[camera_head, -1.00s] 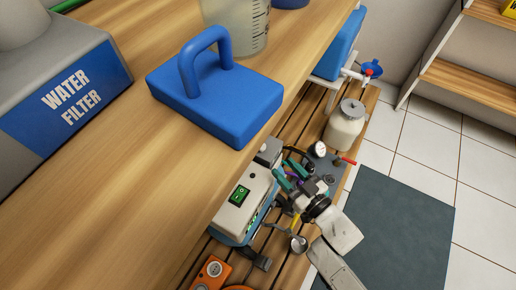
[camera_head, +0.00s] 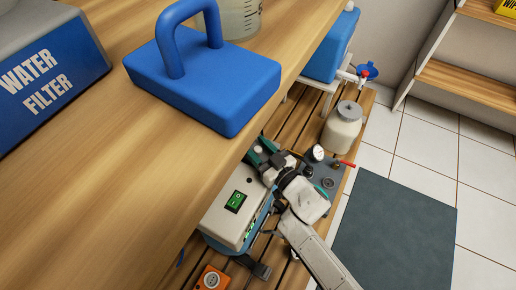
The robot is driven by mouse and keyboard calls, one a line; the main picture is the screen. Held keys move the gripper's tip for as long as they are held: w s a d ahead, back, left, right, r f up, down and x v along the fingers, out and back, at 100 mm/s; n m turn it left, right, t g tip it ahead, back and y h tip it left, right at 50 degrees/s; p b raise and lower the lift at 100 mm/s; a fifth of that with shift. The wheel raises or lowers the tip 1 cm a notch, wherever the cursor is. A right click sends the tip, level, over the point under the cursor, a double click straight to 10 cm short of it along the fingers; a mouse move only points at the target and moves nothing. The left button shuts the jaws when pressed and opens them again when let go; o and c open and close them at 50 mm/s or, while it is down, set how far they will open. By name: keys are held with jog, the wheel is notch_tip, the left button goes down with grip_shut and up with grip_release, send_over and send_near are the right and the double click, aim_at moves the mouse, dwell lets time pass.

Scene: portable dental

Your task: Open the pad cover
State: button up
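A blue block with an arched handle (camera_head: 212,82) sits on the wooden upper surface; it may be the pad cover, but nothing marks it as such. My gripper (camera_head: 263,156) has teal fingers and is below and just right of the upper surface's edge, above the lower slatted shelf. It is next to the far end of a white and blue box with a green switch (camera_head: 236,205). The fingertips are partly hidden by the edge and my wrist, so I cannot tell their gap or whether they touch anything.
The wooden upper surface (camera_head: 100,205) overhangs the slatted shelf (camera_head: 290,127). A water filter box (camera_head: 50,75) and clear jug (camera_head: 241,18) stand on top. A white jar (camera_head: 342,129), gauge (camera_head: 316,153) and orange device (camera_head: 209,279) are below. A dark mat (camera_head: 395,235) lies right.

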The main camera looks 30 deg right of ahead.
grip_shut()
dwell(0.4)
